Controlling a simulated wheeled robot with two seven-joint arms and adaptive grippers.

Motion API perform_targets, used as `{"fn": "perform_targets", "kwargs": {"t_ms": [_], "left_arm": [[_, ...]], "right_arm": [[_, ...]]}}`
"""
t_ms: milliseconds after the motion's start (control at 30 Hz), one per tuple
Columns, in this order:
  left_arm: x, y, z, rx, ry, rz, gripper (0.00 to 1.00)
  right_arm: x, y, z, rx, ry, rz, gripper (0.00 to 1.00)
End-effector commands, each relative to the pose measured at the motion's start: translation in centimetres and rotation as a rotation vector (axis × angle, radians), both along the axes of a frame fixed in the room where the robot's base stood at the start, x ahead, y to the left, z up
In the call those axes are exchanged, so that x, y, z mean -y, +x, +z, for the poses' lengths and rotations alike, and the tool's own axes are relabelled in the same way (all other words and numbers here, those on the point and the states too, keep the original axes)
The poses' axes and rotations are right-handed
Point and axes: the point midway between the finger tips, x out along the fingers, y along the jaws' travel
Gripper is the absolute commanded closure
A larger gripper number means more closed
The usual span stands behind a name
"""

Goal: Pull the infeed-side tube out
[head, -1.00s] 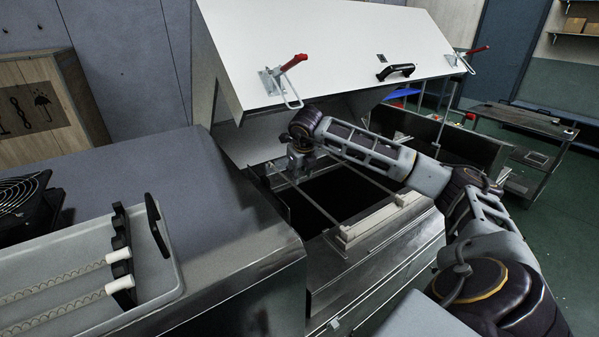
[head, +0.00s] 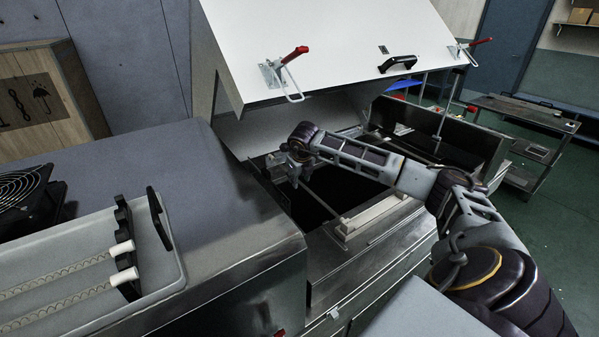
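The dryer stands open, with a dark cavity (head: 318,200). A thin tube (head: 322,204) crosses the cavity's near-left part. Its front end meets a pale holder block (head: 372,217) on the right side of the opening. My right gripper (head: 294,177) points down at the tube's far-left end, beside the cavity's left edge. It is small and dark here, so I cannot tell whether its fingers are shut on the tube. My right forearm crosses over the cavity and hides where a second tube lies. My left gripper is out of view.
The raised white lid (head: 340,50) with red-handled clamps (head: 292,56) hangs above my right arm. A grey tray (head: 165,262) holding coiled tubes with white ends (head: 124,277) sits on the housing at left. A fan (head: 22,190) is behind it. A metal table (head: 525,112) stands at right.

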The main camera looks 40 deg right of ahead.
Motion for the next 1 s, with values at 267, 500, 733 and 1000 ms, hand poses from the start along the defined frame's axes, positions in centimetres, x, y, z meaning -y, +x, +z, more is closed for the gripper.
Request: {"fn": "perform_targets", "kwargs": {"t_ms": [267, 500, 733, 1000], "left_arm": [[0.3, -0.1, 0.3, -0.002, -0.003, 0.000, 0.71], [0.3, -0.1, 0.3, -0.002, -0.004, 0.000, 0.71], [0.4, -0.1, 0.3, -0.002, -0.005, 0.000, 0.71], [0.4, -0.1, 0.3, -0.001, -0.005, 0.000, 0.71]], "right_arm": [[0.6, 1.0, -2.5, -0.001, 0.000, -0.001, 0.64], [0.8, 1.3, -3.2, 0.001, -0.001, 0.000, 0.64], [0.8, 1.3, -3.2, 0.001, -0.001, 0.001, 0.64], [0.8, 1.3, -3.2, 0.000, -0.001, 0.000, 0.96]]}}
